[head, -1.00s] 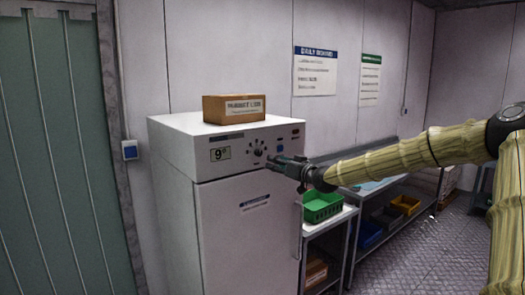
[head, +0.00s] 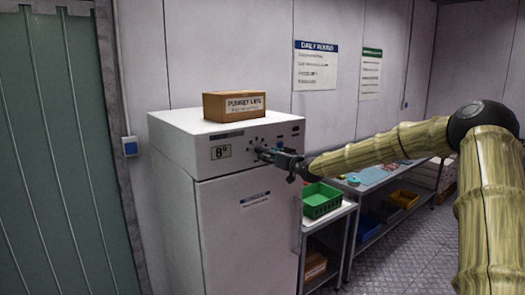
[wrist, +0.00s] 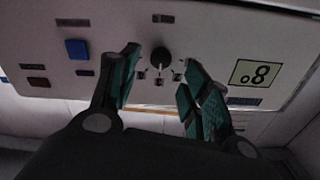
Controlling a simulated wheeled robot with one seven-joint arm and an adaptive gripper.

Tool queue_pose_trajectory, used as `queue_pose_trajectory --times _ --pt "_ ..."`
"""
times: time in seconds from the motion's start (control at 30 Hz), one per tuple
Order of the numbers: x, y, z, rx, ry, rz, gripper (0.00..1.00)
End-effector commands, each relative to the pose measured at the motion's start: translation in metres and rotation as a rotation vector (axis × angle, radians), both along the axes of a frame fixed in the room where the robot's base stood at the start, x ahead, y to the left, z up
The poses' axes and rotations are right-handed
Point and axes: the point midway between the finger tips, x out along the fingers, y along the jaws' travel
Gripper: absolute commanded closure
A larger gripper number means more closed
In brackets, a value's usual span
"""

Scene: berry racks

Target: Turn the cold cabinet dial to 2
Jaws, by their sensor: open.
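The white cold cabinet (head: 245,215) stands against the wall in the head view, with a control panel along its upper front. Its display (head: 221,152) reads 8°; it shows upside down in the wrist view (wrist: 254,74). The black dial (wrist: 160,58) sits on the panel in the wrist view, with small marks around it. In the wrist view my gripper (wrist: 160,68) is open, one finger on each side of the dial. I cannot tell whether they touch it.
A cardboard box (head: 234,106) sits on top of the cabinet. A blue button (wrist: 77,49) is on the panel beside the dial. A green crate (head: 321,200) stands on a shelf unit right of the cabinet, with a long metal bench (head: 400,178) beyond. Floor at the right is open.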

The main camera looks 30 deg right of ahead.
Motion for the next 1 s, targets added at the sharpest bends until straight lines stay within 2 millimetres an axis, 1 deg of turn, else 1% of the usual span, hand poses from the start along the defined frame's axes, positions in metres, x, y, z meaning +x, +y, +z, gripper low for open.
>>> queue_pose_trajectory --times 0.3,0.5,0.7,0.97,1.0 --pt "0.027 0.002 0.001 -0.001 0.001 0.0 0.53" --pt "0.039 0.003 0.0 0.001 0.001 -0.001 0.53" --pt "0.045 0.004 0.0 0.001 0.0 0.0 0.53" --pt "0.045 0.004 0.0 0.001 0.0 0.0 0.53" --pt "0.045 0.004 0.0 0.001 0.0 0.0 0.54"
